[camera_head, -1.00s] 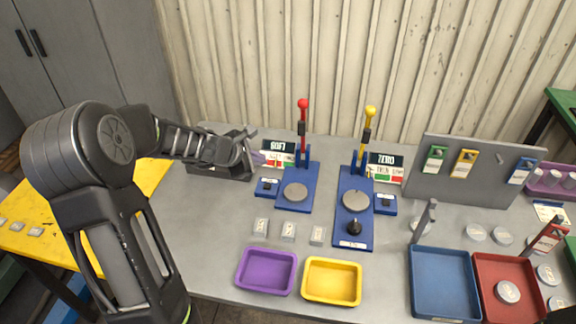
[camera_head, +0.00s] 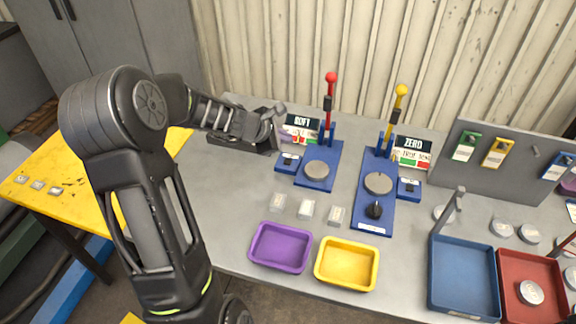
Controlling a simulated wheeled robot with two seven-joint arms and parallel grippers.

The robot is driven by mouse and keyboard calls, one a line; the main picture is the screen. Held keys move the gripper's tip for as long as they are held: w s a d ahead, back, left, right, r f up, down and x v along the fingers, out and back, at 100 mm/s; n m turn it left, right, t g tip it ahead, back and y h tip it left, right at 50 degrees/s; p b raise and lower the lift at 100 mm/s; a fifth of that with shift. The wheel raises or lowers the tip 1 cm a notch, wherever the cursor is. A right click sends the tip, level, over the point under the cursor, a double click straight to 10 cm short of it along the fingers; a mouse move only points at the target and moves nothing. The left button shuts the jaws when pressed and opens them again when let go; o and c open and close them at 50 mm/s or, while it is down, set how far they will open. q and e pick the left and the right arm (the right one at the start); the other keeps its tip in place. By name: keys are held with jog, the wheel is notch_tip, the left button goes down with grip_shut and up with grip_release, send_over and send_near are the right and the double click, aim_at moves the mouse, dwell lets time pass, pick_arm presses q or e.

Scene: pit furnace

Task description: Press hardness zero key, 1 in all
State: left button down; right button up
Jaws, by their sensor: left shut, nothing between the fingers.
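The zero hardness tester (camera_head: 374,207) is a blue plate with a yellow-knobbed lever (camera_head: 397,112), a round grey pad and a black knob. Behind it stands a ZERO sign (camera_head: 412,146) above a small display. A small blue key box (camera_head: 408,189) with a dark key sits at its right side. A similar blue key box (camera_head: 288,162) sits left of the SOFT tester (camera_head: 319,168), which has a red-knobbed lever. My left gripper (camera_head: 277,112) is shut and empty, at the back left of the table, just left of the SOFT sign (camera_head: 301,123). My right gripper is out of view.
A purple tray (camera_head: 281,248) and a yellow tray (camera_head: 346,264) stand at the front edge. Blue (camera_head: 463,278) and red (camera_head: 532,286) trays stand right. A grey tag board (camera_head: 513,158) rises at the back right.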

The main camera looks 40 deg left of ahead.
aim_at(285, 163)
pick_arm(q)
jog(key=shift+f+b, duration=2.2)
jog(key=shift+f, duration=0.6)
jog(key=shift+f+b, duration=0.4)
jog(key=shift+b, duration=0.05)
jog(key=shift+f+b, duration=0.35)
jog(key=shift+b, duration=0.1)
jog(key=shift+r, duration=0.1)
dwell(0.5)
jog(key=shift+r+p, duration=0.7)
jog(key=shift+p, duration=0.05)
